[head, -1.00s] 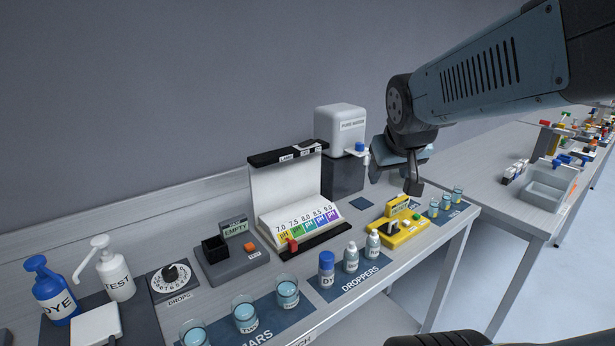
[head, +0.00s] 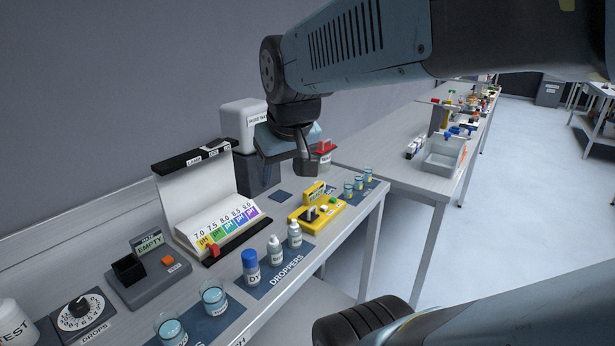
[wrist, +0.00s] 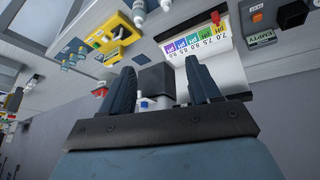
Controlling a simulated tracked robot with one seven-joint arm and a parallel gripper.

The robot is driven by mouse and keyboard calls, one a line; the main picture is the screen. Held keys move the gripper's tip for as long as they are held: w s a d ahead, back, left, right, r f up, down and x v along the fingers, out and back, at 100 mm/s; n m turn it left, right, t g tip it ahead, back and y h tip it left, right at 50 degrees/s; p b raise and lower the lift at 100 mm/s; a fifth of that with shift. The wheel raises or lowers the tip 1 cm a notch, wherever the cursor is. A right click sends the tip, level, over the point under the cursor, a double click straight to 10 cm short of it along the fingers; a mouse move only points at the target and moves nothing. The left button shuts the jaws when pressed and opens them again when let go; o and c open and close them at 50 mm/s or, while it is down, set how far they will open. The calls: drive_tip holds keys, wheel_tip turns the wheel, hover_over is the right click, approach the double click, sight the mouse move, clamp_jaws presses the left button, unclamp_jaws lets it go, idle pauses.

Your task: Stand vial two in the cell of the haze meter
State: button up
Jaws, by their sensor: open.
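Three small vials (head: 359,184) with bluish liquid stand on a dark mat at the right end of the bench; I cannot read which is vial two. A grey instrument (head: 150,283) with a black square cell (head: 129,269), an orange button and a display reading EMPTY stands at the left; it looks like the haze meter. It also shows in the wrist view at the top right (wrist: 265,20). My gripper (head: 306,165) is open and empty, above the back of the bench, left of the vials. Its spread fingers show in the wrist view (wrist: 162,88).
A yellow instrument (head: 318,212) stands left of the vials. Several dropper bottles (head: 275,250) and jars (head: 213,298) line the front edge. A pH colour stand (head: 200,200) and a pure water unit (head: 240,125) stand behind. A second bench with a grey tray (head: 446,158) is at right.

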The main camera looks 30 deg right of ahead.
drive_tip(key=w+d+f+g+h, duration=0.1)
drive_tip(key=w+d+f, duration=0.2)
drive_tip(key=w+d, duration=0.5)
drive_tip(key=m+t, duration=0.2)
approach(360, 175)
drive_tip(key=shift+y, duration=0.4)
drive_tip(key=shift+d+x, duration=0.2)
drive_tip(key=shift+x, duration=1.55)
drive_tip(key=shift+d+x, duration=0.25)
drive_tip(key=shift+x, duration=4.15)
drive_tip(key=shift+a, duration=0.15)
